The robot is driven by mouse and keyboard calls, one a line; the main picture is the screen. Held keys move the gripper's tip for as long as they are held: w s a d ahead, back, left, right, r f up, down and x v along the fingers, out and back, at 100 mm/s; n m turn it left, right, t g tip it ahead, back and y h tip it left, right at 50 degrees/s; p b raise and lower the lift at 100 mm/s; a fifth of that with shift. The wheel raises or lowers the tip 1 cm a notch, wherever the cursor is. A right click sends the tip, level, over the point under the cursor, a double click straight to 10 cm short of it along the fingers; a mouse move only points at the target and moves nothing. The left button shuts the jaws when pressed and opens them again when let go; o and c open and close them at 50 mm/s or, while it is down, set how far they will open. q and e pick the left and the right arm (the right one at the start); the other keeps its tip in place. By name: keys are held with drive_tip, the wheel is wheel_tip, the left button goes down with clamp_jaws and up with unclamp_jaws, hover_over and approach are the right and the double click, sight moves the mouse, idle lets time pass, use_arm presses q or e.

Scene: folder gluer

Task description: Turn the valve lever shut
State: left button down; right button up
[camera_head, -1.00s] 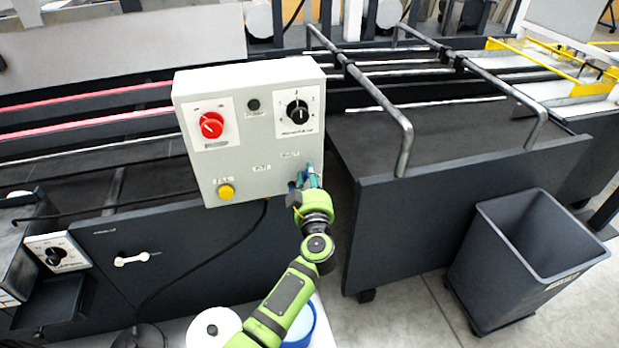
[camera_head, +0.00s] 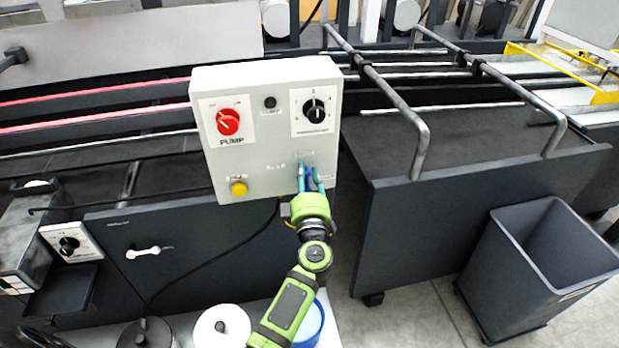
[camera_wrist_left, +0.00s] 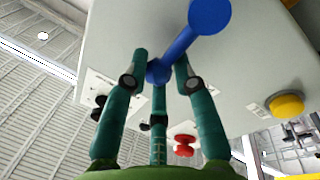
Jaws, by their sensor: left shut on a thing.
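The valve lever is a blue bar (camera_wrist_left: 185,42) with rounded ends on the face of a light grey control box (camera_wrist_left: 245,60) in the left wrist view. In the head view, a small blue part of it (camera_head: 308,181) shows at the box's lower right. My green left gripper (camera_head: 310,176) comes from below, with its teal fingers up against the box face. In the left wrist view the fingers of the left gripper (camera_wrist_left: 160,72) are closed around the lever's near end. The fingers hide part of the lever in the head view. My right gripper is in neither view.
The box carries a red pump knob (camera_head: 228,122), a black selector (camera_head: 316,111) and a yellow button (camera_head: 238,188). Below stand a white roll (camera_head: 221,328) and a blue-rimmed container (camera_head: 310,328). A dark bin (camera_head: 545,270) stands at the right.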

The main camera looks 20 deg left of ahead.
use_arm(q)
drive_tip(key=shift+s+d+f+n, duration=0.1)
drive_tip(key=shift+d+f+n, duration=0.1)
drive_tip(key=shift+n, duration=0.2)
drive_tip(key=shift+r, duration=0.15)
drive_tip(key=c, duration=1.1)
unclamp_jaws()
drive_tip(key=shift+o, duration=0.9)
drive_tip(key=shift+w+d, duration=0.1)
drive_tip(key=shift+w, duration=0.1)
